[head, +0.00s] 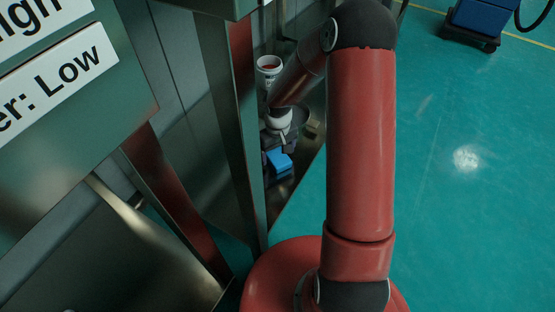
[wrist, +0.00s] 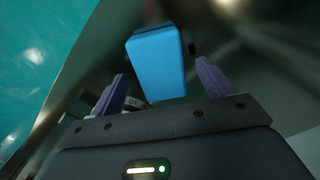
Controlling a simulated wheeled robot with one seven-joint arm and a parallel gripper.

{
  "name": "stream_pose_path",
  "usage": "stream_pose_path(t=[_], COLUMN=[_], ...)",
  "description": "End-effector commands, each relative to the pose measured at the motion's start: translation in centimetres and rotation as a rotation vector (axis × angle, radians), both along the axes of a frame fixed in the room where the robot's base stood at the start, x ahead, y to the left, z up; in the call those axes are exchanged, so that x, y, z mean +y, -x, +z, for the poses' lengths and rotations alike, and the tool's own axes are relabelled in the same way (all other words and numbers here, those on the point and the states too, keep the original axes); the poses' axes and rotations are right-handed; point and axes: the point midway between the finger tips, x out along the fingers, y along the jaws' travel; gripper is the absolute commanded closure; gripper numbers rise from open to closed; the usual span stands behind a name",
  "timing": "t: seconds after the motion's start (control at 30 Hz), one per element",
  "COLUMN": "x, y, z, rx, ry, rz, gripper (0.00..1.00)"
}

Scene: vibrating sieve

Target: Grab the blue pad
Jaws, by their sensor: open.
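The blue pad (head: 279,160) is a small blue block, low in the head view beside the metal frame and close to my gripper (head: 284,140). In the wrist view the blue pad (wrist: 157,62) shows large, just beyond and between the fingertips of my gripper (wrist: 160,80). The two purple-grey fingers stand apart, one to each side of the pad's near end. The gripper is open and holds nothing. I cannot tell whether the pad's near end lies between the fingers in depth. What the pad rests on is mostly hidden.
A metal frame post (head: 233,125) stands just left of the pad. Signs (head: 55,75) reading "Low" and "High" hang at the upper left. A blue cart (head: 478,20) stands at the far right top. The green floor (head: 470,200) to the right is clear.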

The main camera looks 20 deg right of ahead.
Motion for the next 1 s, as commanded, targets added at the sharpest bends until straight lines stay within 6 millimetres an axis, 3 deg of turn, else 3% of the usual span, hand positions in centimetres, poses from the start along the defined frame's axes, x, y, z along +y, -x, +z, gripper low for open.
stream_pose_path(t=[0.1, 0.3, 0.67, 0.87, 1.0], x=[0.1, 0.1, 0.1, 0.1, 0.0], y=[0.0, 0.0, 0.0, 0.0, -0.1], z=[-1.2, -1.1, -1.1, -1.1, 0.0], rx=[-0.001, -0.001, -0.001, -0.001, -0.003], ry=[0.0, 0.0, 0.0, 0.0, 0.0], rz=[0.003, 0.002, 0.001, 0.001, 0.0], gripper=[0.2, 0.2, 0.67, 0.69, 0.69])
